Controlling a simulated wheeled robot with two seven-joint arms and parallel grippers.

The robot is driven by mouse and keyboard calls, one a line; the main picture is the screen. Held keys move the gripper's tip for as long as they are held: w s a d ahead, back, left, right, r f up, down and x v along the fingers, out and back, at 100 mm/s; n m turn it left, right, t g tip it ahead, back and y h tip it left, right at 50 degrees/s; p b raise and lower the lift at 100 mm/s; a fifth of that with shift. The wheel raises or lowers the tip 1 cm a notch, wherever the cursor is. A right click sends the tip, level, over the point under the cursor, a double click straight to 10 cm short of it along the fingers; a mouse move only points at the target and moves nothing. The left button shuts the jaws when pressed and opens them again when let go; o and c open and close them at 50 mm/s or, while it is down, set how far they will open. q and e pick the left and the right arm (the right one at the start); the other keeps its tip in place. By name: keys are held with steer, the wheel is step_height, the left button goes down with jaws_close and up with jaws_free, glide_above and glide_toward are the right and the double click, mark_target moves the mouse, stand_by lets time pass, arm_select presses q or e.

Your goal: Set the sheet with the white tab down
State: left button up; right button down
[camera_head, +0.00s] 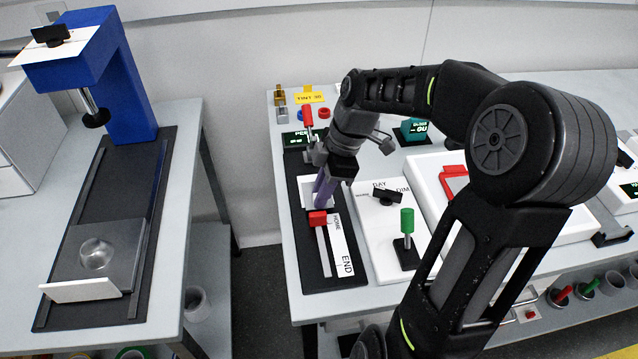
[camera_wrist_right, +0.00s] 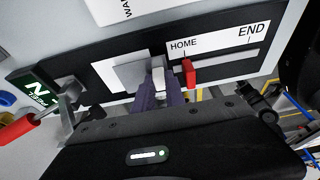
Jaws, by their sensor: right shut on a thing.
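My right gripper (camera_head: 323,190) is over the dark panel at the left of the right-hand table, its purple fingers pointing down. It also shows in the right wrist view (camera_wrist_right: 157,88), shut on a small white tab (camera_wrist_right: 158,64). A thin grey sheet (camera_wrist_right: 130,73) lies beside the tab, over a white area of the panel; the fingers partly hide where they join. I cannot tell whether the sheet touches the panel. My left gripper is in neither view.
A red slider knob (camera_head: 317,218) sits at the HOME end of a HOME–END track, close to the fingers. A red-handled lever (camera_wrist_right: 18,132) stands on the other side. A white DAY/DIM panel with a green-handled lever (camera_head: 407,222) is to the right. A blue press (camera_head: 110,75) stands on the left table.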

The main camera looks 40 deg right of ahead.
steer(key=w, duration=0.1)
steer(key=d, duration=0.1)
steer(key=w+f+p, duration=0.1)
steer(key=shift+w+d, duration=0.25)
steer(key=shift+w, duration=0.1)
steer(key=shift+f, duration=0.1)
steer(key=shift+f, duration=0.1)
steer(key=shift+f, duration=0.15)
steer(key=c, duration=1.4)
jaws_free()
steer(key=shift+r, duration=0.2)
steer(key=v, duration=1.2)
